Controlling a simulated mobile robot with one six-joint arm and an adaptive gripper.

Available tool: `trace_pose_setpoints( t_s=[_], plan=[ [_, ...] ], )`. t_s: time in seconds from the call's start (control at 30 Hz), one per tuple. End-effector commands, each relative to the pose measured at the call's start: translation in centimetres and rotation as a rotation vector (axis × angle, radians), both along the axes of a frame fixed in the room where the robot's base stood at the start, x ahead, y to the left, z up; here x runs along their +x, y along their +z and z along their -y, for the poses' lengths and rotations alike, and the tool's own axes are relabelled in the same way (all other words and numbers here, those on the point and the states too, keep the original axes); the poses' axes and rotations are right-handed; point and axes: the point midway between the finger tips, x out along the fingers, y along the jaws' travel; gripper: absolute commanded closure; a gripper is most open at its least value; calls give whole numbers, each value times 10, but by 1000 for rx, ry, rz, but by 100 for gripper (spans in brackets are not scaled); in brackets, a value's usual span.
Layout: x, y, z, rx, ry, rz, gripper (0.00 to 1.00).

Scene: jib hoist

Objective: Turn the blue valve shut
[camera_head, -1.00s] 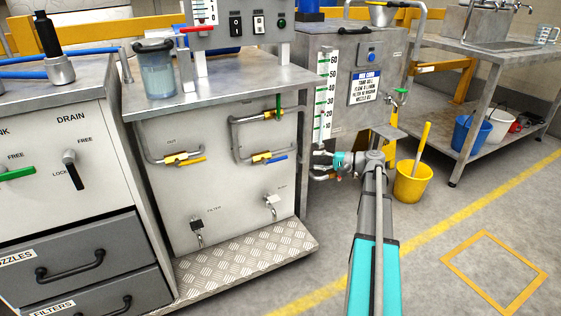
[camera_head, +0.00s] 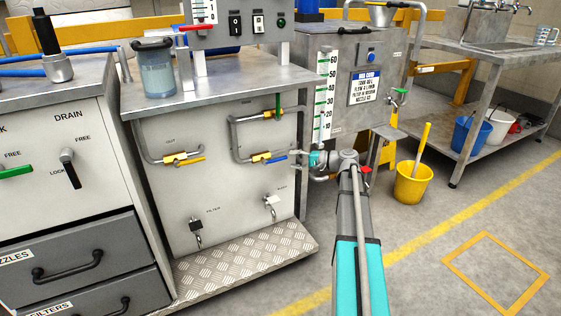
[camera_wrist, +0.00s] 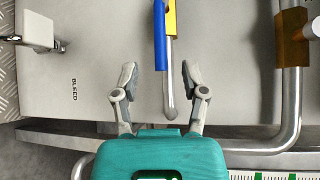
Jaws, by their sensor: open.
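The blue valve handle (camera_head: 279,158) is on the lower right of the panel's right-hand pipe loop, attached to a yellow valve body (camera_head: 261,157). It lies roughly along the pipe. In the wrist view the blue handle (camera_wrist: 160,35) shows at top centre, beside the yellow body (camera_wrist: 170,15). My gripper (camera_wrist: 158,80) is open and empty, its fingertips just short of the handle's lower end in the picture. The grey pipe (camera_wrist: 169,95) runs down between the fingers. In the head view my gripper (camera_head: 301,158) is right of the handle, and its fingers are small and hard to make out.
A yellow-handled valve (camera_head: 183,160) is left on the panel, and a green handle (camera_head: 278,107) is above. A bleed tap (camera_head: 271,207) and filter tap (camera_head: 196,230) sit below. A thicker pipe (camera_wrist: 291,95) stands right of my gripper. A treadplate step (camera_head: 250,255) juts out underneath.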

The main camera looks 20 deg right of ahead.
Motion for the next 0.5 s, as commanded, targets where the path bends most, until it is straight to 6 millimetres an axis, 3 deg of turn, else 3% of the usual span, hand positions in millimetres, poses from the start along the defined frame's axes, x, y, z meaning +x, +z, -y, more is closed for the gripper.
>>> trace_pose_setpoints(
  t_s=[0.3, 0.5],
  plan=[
    [28, -6, -31, 0, 2, 0, 43],
    [36, -8, -38, 0, -1, 0, 43]
  ],
)
